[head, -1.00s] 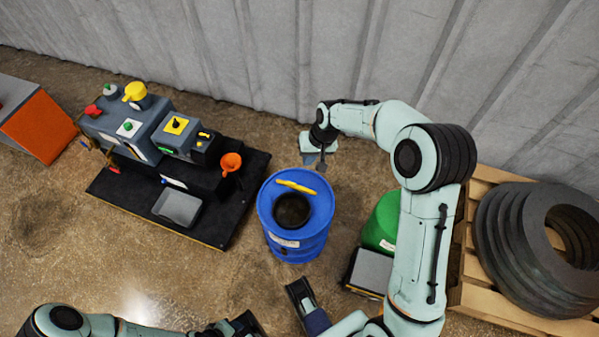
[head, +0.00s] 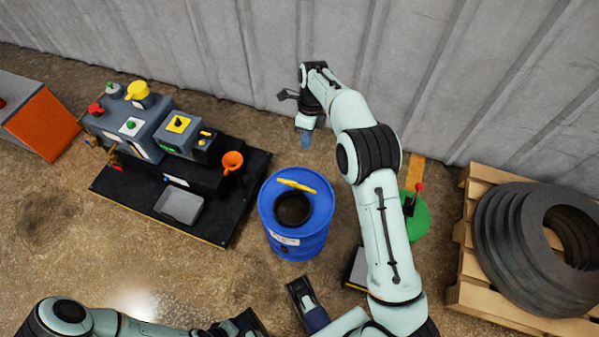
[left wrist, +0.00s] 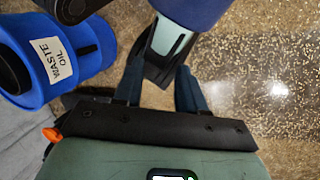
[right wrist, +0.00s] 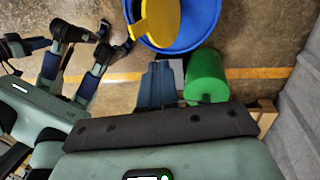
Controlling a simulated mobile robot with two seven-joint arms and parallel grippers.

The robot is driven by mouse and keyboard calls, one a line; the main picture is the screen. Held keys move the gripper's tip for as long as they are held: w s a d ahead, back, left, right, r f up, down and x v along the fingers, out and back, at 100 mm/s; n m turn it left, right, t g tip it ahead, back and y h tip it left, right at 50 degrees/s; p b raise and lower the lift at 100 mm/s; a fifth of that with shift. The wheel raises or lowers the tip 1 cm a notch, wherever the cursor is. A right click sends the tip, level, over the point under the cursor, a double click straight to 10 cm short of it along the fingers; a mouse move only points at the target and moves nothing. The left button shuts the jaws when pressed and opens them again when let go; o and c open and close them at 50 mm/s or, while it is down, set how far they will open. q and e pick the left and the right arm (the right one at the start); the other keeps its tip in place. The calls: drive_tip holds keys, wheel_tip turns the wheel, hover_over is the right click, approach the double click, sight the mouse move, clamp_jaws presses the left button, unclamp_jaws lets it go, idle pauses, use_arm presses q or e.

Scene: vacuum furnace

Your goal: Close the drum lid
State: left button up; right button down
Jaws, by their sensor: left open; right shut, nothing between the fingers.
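The blue drum (head: 296,245) stands upright on the floor, with a dark round opening in its top. Its yellow lid (head: 297,187) shows as a thin strip at the wall side of the rim, raised from the opening. In the right wrist view the lid (right wrist: 160,22) shows its broad yellow face beside the blue rim (right wrist: 210,25). My right gripper (head: 305,140) is shut and empty, beyond the drum on the wall side, apparently apart from the lid. My left gripper (left wrist: 159,70) is open and empty, low in front of the drum; its fingers are hard to make out in the head view.
A green drum (head: 417,222) stands right of the blue one, partly behind my right arm. A pallet (head: 470,285) with dark rings (head: 500,250) is at the right. A machine on a black platform (head: 225,215) is at the left. The ribbed wall (head: 240,50) closes the back.

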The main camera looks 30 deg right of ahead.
use_arm(q)
drive_tip(key=shift+t+y, duration=0.3)
drive_tip(key=shift+t, duration=0.3)
drive_tip(key=shift+w+a+f+b, duration=0.3)
drive_tip(key=shift+w+f+b, duration=0.1)
drive_tip(key=shift+w+f, duration=0.15)
drive_tip(key=shift+w+a+f+b, duration=0.25)
drive_tip(key=shift+w+f+b, duration=0.15)
drive_tip(key=shift+w, duration=0.3)
drive_tip(key=shift+w+a+f+b, duration=0.3)
drive_tip(key=shift+w+f+b, duration=0.05)
drive_tip(key=shift+w+f, duration=0.25)
use_arm(e)
drive_tip(key=shift+s+a+f, duration=0.6)
drive_tip(key=shift+a+f, duration=0.15)
drive_tip(key=shift+f, duration=1)
drive_tip(key=shift+s+a+f, duration=0.6)
drive_tip(key=shift+a+f, duration=0.15)
drive_tip(key=shift+f, duration=1)
drive_tip(key=shift+s+a+f, duration=0.6)
drive_tip(key=shift+a+f, duration=0.15)
drive_tip(key=shift+f, duration=1)
use_arm(q)
drive_tip(key=shift+s+r, duration=0.1)
